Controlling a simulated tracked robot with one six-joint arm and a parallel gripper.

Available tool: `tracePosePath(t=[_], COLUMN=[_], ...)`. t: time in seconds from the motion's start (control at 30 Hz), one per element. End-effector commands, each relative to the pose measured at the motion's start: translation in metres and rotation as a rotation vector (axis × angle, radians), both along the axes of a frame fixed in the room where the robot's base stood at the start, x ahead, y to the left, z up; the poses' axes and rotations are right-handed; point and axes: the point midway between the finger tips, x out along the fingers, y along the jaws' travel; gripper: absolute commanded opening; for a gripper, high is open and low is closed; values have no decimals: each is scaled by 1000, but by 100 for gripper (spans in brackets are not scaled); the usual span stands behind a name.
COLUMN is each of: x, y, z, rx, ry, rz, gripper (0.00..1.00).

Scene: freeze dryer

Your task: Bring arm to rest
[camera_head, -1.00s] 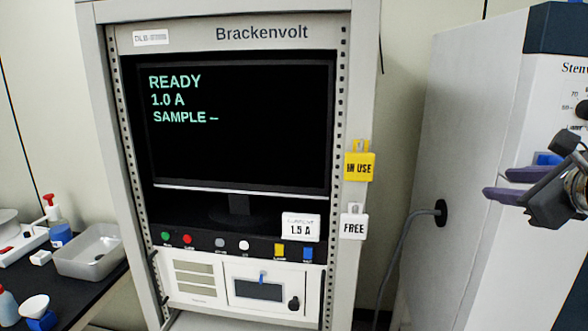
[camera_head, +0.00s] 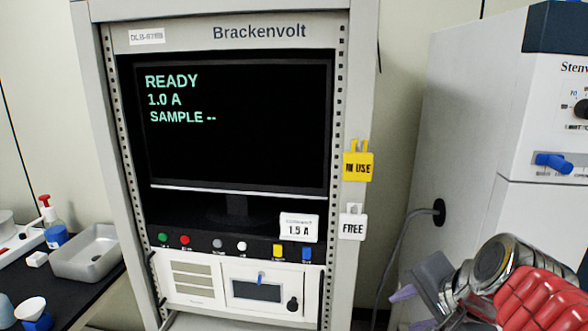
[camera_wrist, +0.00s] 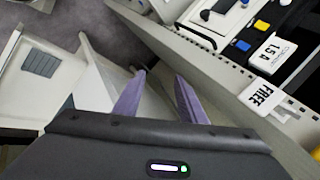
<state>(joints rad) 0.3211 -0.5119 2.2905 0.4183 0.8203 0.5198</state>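My arm shows at the lower right of the head view, with red and metal links. My gripper (camera_head: 410,308) is low in front of the grey cabinet, its purple fingers pointing left. In the wrist view, the two purple fingers of my gripper (camera_wrist: 164,76) stand apart with nothing between them, so it is open and empty.
The Brackenvolt rack (camera_head: 346,95) stands at the centre, with a yellow IN USE tag (camera_head: 358,167) and a white FREE tag (camera_head: 352,226) on its right post. The Stenv-labelled cabinet (camera_head: 470,130) at right has a blue handle (camera_head: 554,163). A black bench (camera_head: 100,290) is at left.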

Motion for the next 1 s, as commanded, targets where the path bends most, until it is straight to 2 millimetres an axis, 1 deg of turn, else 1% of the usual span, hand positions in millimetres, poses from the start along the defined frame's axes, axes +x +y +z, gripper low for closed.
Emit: tracePosePath(t=[0.03, 0.2, 0.3, 0.4, 0.5, 0.6, 1.0], x=[-13, -54, -75, -90, -98, -100, -100], y=[13, 38, 45, 48, 48, 47, 47], z=[-6, -30, -43, -52, -57, -59, -58], rx=[-71, -334, -479, -589, -652, -673, -669], ry=[9, 41, 54, 66, 71, 75, 75], rz=[99, 436, 620, 762, 836, 861, 857], gripper=[37, 37, 37, 37, 37, 37, 37])
